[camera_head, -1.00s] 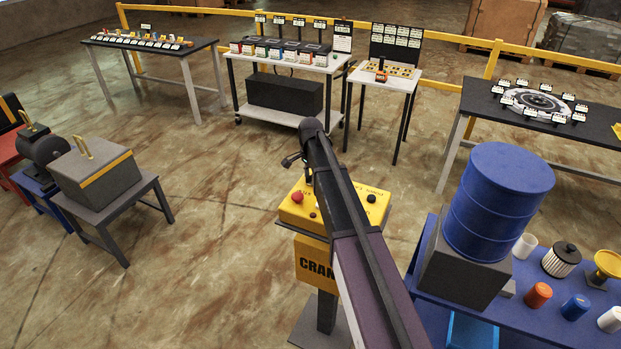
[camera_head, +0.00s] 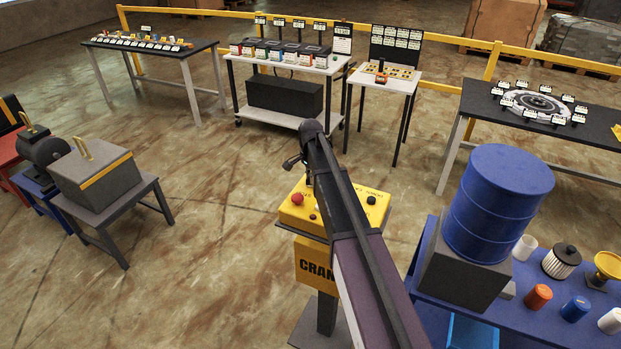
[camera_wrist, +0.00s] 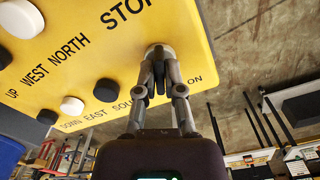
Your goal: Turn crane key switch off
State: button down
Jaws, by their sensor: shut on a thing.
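The yellow crane control box (camera_head: 345,215) stands on a post in the middle of the head view. It fills the upper left of the wrist view (camera_wrist: 90,62). The key switch shows as a round grey base (camera_wrist: 160,50) on the panel face, near the lettering "STOP" and "ON". My gripper (camera_wrist: 160,78) is shut on the key, with both fingertips together at the switch. The fingers hide the key itself, so its angle cannot be told. In the head view my arm covers part of the panel, and my gripper (camera_head: 309,180) shows only partly above it.
Black and white push buttons (camera_wrist: 107,89) sit beside the switch on the same panel. A red button (camera_head: 297,198) is at the panel's left. Open floor lies left of the box.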

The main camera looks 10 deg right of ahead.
jog(key=n, duration=0.5)
jog(key=shift+n, duration=0.3)
jog(key=n, duration=0.5)
jog(key=shift+n, duration=0.3)
jog(key=c, duration=0.8)
grip_release()
jog(key=shift+o, duration=0.2)
jog(key=shift+m, duration=0.4)
